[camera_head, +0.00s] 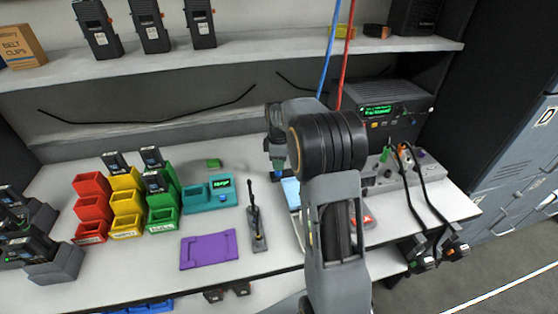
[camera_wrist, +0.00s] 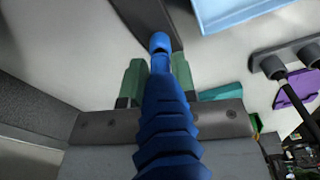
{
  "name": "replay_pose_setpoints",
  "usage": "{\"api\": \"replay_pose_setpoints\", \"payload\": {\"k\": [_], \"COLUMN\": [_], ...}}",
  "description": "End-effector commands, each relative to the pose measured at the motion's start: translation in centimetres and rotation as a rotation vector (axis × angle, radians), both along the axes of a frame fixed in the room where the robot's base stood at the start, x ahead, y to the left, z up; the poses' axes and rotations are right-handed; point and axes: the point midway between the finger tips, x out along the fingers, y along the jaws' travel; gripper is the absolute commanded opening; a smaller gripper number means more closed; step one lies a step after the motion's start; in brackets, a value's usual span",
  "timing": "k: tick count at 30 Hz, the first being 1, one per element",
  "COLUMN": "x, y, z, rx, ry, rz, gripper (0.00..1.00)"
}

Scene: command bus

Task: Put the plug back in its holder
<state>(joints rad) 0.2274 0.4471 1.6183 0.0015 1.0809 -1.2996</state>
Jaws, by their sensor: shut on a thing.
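The plug's rounded blue tip points away past the fingers. In the head view only a small bit of blue shows under the gripper. A grey strip (camera_head: 421,180) with green, orange and purple plugs stands to the right, partly hidden by my arm. I cannot tell which opening in it is free.
A light blue tray (camera_wrist: 235,10) lies close to the gripper. A radio (camera_head: 390,108) stands behind. Blue and red cables (camera_head: 328,50) hang from above.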

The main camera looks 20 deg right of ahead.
Motion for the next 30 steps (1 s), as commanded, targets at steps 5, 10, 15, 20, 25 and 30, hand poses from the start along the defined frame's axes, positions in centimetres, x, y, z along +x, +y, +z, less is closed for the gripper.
{"api": "replay_pose_setpoints", "payload": {"k": [5, 10, 15, 20, 25, 30], "x": [0.01, 0.01, 0.01, 0.03, 0.04, 0.04], "y": [0.00, 0.00, 0.00, 0.00, -0.01, -0.01], "z": [0.00, -0.03, -0.26, -0.58, -0.70, -0.69], "rx": [0.000, 0.000, 0.000, 0.000, 0.000, 0.000], "ry": [0.000, 0.000, 0.000, -0.001, -0.001, -0.001], "rz": [0.000, 0.000, 0.000, 0.000, 0.000, 0.000], "gripper": [0.10, 0.10, 0.10, 0.10, 0.10, 0.10]}}
